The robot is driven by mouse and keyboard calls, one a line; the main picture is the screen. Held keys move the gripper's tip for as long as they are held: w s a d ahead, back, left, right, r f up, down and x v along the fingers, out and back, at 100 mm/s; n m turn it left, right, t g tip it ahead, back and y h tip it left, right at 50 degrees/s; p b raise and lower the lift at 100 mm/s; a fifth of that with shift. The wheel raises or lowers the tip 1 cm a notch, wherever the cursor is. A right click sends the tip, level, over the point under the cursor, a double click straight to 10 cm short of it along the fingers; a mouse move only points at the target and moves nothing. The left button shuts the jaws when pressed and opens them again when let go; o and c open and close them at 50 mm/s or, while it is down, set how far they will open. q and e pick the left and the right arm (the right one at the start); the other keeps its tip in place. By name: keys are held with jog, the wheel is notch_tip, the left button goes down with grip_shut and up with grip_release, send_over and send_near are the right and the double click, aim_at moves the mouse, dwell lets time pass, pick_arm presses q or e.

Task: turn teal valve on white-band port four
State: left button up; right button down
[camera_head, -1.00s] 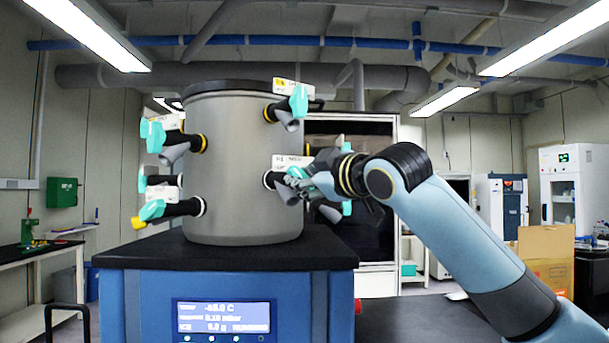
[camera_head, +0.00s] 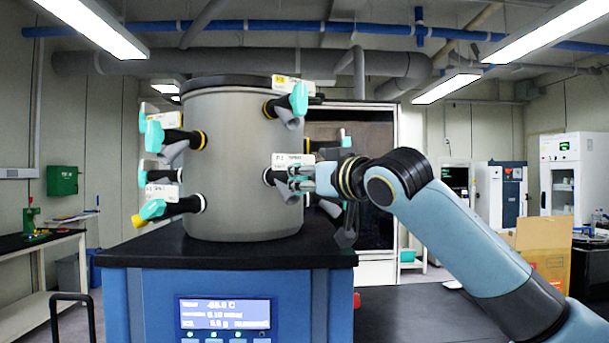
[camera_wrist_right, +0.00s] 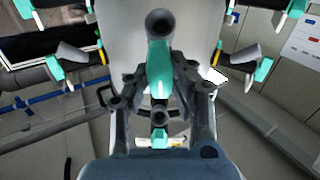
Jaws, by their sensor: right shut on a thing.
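The grey drum (camera_head: 232,170) of the freeze dryer carries several black ports with teal valves. My right gripper (camera_head: 302,180) is at the lower right port (camera_head: 274,177), which has a white band and a white label (camera_head: 292,159) above it. Its fingers are shut on that port's teal valve (camera_wrist_right: 159,68), seen between the fingers of my right gripper (camera_wrist_right: 160,92) in the right wrist view. In the head view the fingers cover much of this valve. The label text is too small to read surely. My left gripper is not in view.
Above is a yellow-band port with a teal valve (camera_head: 299,99). More teal valves stick out at left, one with a yellow tip (camera_head: 150,211). The blue base has a lit display (camera_head: 225,314). A cardboard box (camera_head: 545,258) stands at right.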

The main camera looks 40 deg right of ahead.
jog(key=shift+m, duration=0.3)
jog(key=c, duration=1.2)
grip_release()
jog(key=s, duration=0.7)
jog(key=shift+s, duration=0.25)
jog(key=shift+a, duration=0.1)
jog(key=shift+f, duration=0.1)
